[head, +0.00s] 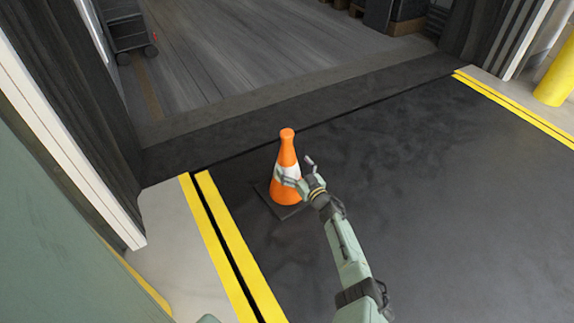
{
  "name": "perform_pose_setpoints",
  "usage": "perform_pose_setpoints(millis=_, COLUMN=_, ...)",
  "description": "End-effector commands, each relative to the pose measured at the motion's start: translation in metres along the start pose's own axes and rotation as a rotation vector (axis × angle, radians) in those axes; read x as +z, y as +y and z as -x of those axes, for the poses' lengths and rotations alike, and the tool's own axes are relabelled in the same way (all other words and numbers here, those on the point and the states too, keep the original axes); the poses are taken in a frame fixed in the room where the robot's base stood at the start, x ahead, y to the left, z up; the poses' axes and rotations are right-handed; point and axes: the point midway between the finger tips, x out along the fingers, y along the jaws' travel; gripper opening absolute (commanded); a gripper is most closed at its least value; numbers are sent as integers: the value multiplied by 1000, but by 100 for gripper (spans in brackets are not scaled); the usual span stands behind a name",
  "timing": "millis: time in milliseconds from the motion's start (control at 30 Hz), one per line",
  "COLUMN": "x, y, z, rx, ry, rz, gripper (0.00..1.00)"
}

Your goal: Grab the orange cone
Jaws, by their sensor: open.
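The orange cone (287,150) stands upright on the dark dock floor, left of the picture's middle. It has a white band and a black square base (292,211). My gripper (294,168) is open at the cone's right side, with its fingers at about the height of the white band. One finger overlaps the band in the picture, and the other points up to the right of the cone. I cannot tell whether either finger touches the cone. My gripper hides part of the band and of the cone's right side.
Yellow stripes (226,237) edge the dark plate on the left, and more (520,105) at the upper right. A yellow post (556,78) stands at the right. A dark cart (127,30) stands beyond the doorway. The dark floor (450,190) right of the cone is clear.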

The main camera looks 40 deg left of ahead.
Motion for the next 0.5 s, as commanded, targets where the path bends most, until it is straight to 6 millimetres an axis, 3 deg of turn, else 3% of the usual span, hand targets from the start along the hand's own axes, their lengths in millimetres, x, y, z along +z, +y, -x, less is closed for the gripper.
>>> perform_pose_setpoints(millis=233, x=5, y=-5, z=-37, rx=-3, ry=-1, rz=3, gripper=89)
perform_pose_setpoints(millis=500, x=1, y=-5, z=-43, rx=0, ry=0, rz=0, gripper=89)
